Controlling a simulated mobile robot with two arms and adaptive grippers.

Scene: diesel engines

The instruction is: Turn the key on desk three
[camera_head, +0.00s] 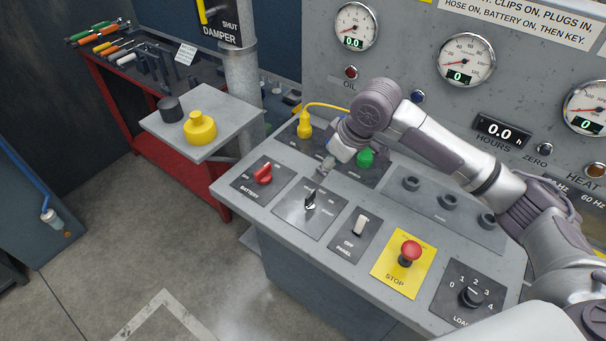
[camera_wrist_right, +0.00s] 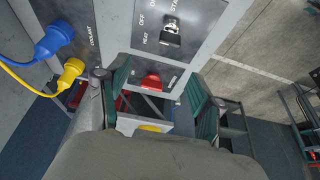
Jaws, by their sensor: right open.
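The key (camera_head: 309,201) stands in a switch on a dark plate in the sloping desk panel, between the battery switch and the panel switch. The key also shows in the right wrist view (camera_wrist_right: 171,34), near the top, beyond the fingertips, with HEAT, OFF, ON and START lettering around it. My right gripper (camera_head: 326,166) hangs above the desk, behind the key in the head view and apart from it. In the right wrist view its two green-padded fingers (camera_wrist_right: 157,70) are spread, with nothing held between them. My left gripper is not in view.
The red battery switch (camera_head: 263,175) lies left of the key. The white panel switch (camera_head: 359,225) and red stop button (camera_head: 410,252) lie to the right. A yellow plug (camera_head: 304,125) with a cable and a green plug (camera_head: 365,158) stand behind. A small table (camera_head: 222,116) adjoins at left.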

